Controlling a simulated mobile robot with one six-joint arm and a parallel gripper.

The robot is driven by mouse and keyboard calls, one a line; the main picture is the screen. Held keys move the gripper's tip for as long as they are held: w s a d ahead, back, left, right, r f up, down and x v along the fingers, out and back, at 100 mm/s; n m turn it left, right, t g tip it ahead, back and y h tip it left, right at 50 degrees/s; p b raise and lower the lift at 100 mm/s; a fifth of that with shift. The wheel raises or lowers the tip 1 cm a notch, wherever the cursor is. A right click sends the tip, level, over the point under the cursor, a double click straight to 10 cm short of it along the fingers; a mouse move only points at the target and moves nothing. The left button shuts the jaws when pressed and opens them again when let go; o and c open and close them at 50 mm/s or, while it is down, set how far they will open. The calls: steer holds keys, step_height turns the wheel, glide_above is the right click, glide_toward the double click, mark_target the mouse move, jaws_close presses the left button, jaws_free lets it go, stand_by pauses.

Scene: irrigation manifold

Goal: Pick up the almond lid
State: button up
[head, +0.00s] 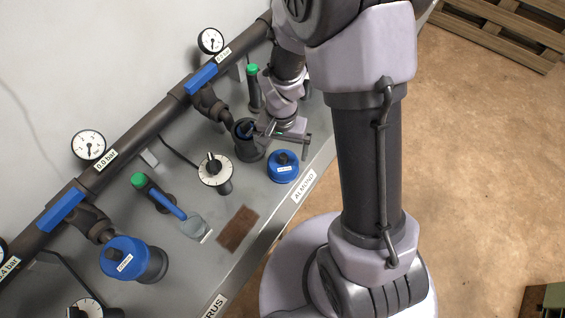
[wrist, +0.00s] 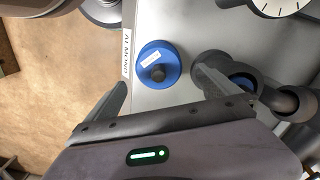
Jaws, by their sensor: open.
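The almond lid (head: 283,167) is a round blue cap with a dark knob and a white label. It lies on the grey bench top near the front edge, beside the ALMOND label (head: 304,186). In the wrist view the lid (wrist: 159,65) lies ahead of my gripper, between the lines of its two fingers. My gripper (wrist: 155,88) is open and empty, with a finger on each side and the lid beyond the tips. In the head view my gripper (head: 283,137) is just behind the lid, partly hidden by my arm.
An open dark filter housing (head: 247,141) stands close left of the lid; its blue-rimmed mouth (wrist: 243,82) is near the right finger. A dial timer (head: 214,172), a blue-capped filter (head: 125,258) and a brown patch (head: 238,229) are further left. The floor is right of the bench.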

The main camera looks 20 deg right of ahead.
mark_target(283, 156)
steer(key=f+b, duration=0.3)
steer(key=f, duration=0.2)
steer(key=shift+d+f, duration=0.2)
steer(key=shift+r, duration=0.15)
steer(key=c, duration=1.4)
steer(key=shift+o, duration=0.2)
steer(key=shift+r+p, duration=0.1)
steer(key=shift+p, duration=0.2)
